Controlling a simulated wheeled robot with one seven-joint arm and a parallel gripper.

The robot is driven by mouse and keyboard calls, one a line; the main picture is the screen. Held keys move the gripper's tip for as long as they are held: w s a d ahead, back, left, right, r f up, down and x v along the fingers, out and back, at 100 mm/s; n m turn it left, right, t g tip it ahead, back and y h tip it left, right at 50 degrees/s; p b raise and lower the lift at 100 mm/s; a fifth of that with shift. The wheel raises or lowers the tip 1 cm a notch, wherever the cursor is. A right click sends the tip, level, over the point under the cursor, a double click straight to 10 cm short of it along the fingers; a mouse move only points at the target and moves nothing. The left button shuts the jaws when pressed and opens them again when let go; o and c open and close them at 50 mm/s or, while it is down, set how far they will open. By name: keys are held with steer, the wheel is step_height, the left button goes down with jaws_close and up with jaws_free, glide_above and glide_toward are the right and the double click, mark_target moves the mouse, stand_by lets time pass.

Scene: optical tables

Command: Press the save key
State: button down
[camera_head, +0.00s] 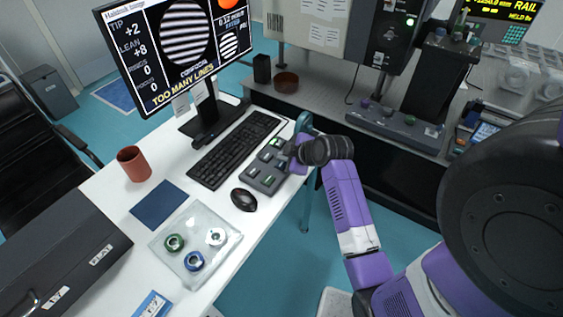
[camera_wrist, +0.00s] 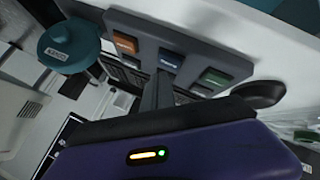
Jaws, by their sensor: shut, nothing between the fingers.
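A dark grey keypad (camera_head: 265,172) with several coloured keys lies at the right edge of the white desk. In the wrist view, the keypad (camera_wrist: 190,52) shows an orange key (camera_wrist: 125,43), a blue key (camera_wrist: 171,60) and a green key (camera_wrist: 215,78). Their labels are too small to read, so I cannot tell which one is save. My gripper (camera_head: 288,152) is over the keypad's right side, hiding part of it. In the wrist view, its shut, empty fingers (camera_wrist: 157,92) point toward the keypad near the blue key. I cannot tell whether they touch.
The monitor (camera_head: 180,50) shows striped fringes and "TOO MANY LINES". A clear tray (camera_head: 196,262) with three ringed parts lies nearer. A teal round-topped object (camera_wrist: 70,45) stands beside the keypad.

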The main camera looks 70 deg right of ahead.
mark_target(284, 165)
step_height(284, 165, up, 5)
steer(key=p, duration=0.4)
steer(key=shift+r+p, duration=0.1)
steer(key=shift+p, duration=0.3)
stand_by(0.7)
